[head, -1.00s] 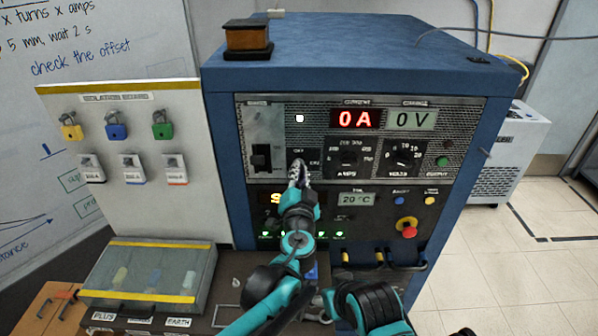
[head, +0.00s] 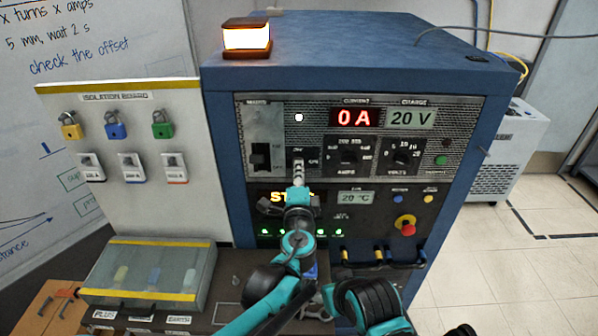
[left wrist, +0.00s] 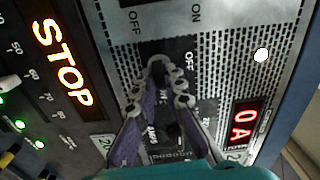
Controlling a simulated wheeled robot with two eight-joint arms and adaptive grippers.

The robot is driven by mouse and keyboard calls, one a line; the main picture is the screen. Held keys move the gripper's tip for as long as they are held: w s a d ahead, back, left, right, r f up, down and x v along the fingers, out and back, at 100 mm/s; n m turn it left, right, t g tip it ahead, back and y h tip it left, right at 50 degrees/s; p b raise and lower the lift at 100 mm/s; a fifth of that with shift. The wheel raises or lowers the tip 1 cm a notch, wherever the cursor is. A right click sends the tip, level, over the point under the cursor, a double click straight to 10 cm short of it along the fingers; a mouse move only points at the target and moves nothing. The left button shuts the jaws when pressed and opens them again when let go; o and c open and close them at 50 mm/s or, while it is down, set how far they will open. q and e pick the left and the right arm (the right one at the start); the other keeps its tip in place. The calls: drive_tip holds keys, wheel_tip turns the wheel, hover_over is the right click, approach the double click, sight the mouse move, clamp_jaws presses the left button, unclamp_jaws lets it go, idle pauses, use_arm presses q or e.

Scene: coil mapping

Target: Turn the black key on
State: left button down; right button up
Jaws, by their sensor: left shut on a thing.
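The black key sits in its switch plate (head: 304,153) on the upper panel of the blue cabinet, just left of the AMPS knob. My left gripper (head: 298,172) is at the panel, shut on the black key. In the left wrist view the fingertips (left wrist: 170,88) close over the key in front of the black plate (left wrist: 172,48). The fingers hide most of the key, so its exact angle is unclear. Part of my right arm shows at the bottom of the head view; its fingers cannot be made out.
An amber lamp (head: 246,37) on the cabinet is lit. A black lever switch (head: 260,156) is left of the key. A red emergency button (head: 407,227) is lower right. Padlocks hang on the isolation board (head: 190,120).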

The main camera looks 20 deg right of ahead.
use_arm(q)
drive_tip(key=shift+m, duration=0.5)
drive_tip(key=c, duration=1.6)
unclamp_jaws()
drive_tip(key=shift+s, duration=0.1)
drive_tip(key=v, duration=1.2)
